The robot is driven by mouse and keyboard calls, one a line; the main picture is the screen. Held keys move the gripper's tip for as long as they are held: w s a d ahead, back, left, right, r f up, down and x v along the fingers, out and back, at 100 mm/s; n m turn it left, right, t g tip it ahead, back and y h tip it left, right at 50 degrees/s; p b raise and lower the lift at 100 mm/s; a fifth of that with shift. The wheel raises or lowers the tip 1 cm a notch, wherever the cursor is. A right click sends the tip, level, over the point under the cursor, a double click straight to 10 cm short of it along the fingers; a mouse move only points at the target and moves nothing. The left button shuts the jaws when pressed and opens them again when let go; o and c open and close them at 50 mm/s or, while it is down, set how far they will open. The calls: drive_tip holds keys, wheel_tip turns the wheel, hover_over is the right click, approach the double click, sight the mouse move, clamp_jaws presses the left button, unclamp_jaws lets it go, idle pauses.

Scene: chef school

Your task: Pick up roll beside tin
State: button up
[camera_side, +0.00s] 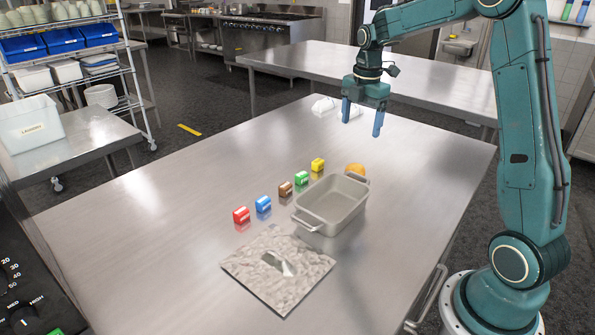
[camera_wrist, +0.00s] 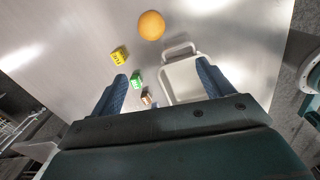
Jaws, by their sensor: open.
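The roll (camera_side: 355,169) is a round golden-orange thing on the steel table, just past the far end of the grey tin (camera_side: 331,220). The tin is rectangular and open, with a loop handle at each end. In the wrist view the roll (camera_wrist: 151,25) lies at the top, clear of the tin's handle, and the tin (camera_wrist: 182,83) is partly hidden by a finger and the gripper body. My gripper (camera_side: 362,116) is open and empty, pointing down well above the table, farther back than the roll.
Several small boxes stand in a row left of the tin: red (camera_side: 241,214), blue (camera_side: 263,204), brown (camera_side: 286,189), green (camera_side: 302,178) and yellow (camera_side: 318,164). A grey patterned mat (camera_side: 245,265) lies in front. The table right of the tin is clear.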

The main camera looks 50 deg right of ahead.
sight(356, 165)
drive_tip(key=shift+n+g, duration=0.3)
drive_tip(key=shift+n, duration=0.6)
drive_tip(key=shift+w+d+f, duration=0.2)
drive_tip(key=shift+d+f, duration=0.35)
drive_tip(key=shift+f, duration=1.4)
drive_tip(key=shift+w+d+f, duration=0.2)
drive_tip(key=shift+d+f, duration=0.3)
drive_tip(key=shift+f, duration=1.4)
drive_tip(key=shift+w+d+f, duration=0.2)
drive_tip(key=shift+d+f, duration=0.35)
drive_tip(key=shift+f, duration=1.4)
drive_tip(key=shift+w+f, duration=0.15)
drive_tip(key=shift+f, duration=1.15)
drive_tip(key=shift+w+f, duration=0.1)
drive_tip(key=shift+f, duration=1.15)
drive_tip(key=c, duration=1.1)
